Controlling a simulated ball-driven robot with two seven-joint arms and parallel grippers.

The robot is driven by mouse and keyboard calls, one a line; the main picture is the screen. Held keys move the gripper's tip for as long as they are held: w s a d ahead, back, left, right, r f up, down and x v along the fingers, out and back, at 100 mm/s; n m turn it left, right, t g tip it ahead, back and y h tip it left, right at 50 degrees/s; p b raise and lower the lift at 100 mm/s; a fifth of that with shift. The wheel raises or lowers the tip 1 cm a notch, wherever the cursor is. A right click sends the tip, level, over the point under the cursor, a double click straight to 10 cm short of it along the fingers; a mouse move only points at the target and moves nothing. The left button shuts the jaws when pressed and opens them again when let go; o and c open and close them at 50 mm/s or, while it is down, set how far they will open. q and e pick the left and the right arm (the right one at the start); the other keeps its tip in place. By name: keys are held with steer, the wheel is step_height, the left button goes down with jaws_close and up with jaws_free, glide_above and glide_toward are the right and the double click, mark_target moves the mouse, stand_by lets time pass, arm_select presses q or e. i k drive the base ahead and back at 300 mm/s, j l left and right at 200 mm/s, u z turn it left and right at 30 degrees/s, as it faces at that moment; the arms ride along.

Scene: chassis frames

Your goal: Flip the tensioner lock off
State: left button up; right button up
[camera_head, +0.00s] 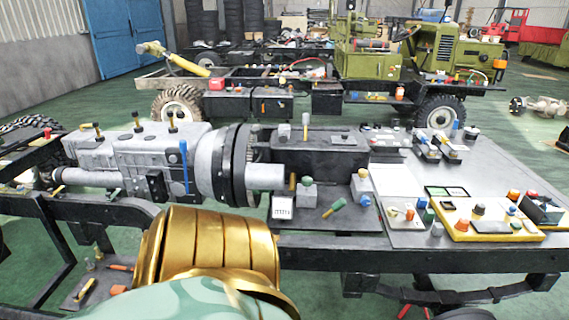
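I cannot tell which part is the tensioner lock. Several small levers and switches stand on the chassis. A blue upright lever (184,166) is on the side of the grey gearbox (130,153). A green-handled lever (334,208) tilts up to the right on a dark plate in the middle. A grey box with a knob (307,188) and another grey box (361,184) stand beside it. A yellow panel (462,228) with coloured buttons lies at the right. Neither of my grippers shows in the head view.
A gold ribbed part in the lower middle hides some of the near chassis rail (400,259). An olive truck (420,60) stands behind. A small plate with orange-handled items (100,275) is at lower left. Green floor is open at the right.

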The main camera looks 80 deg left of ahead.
mark_target(340, 204)
steer(key=u, duration=1.95)
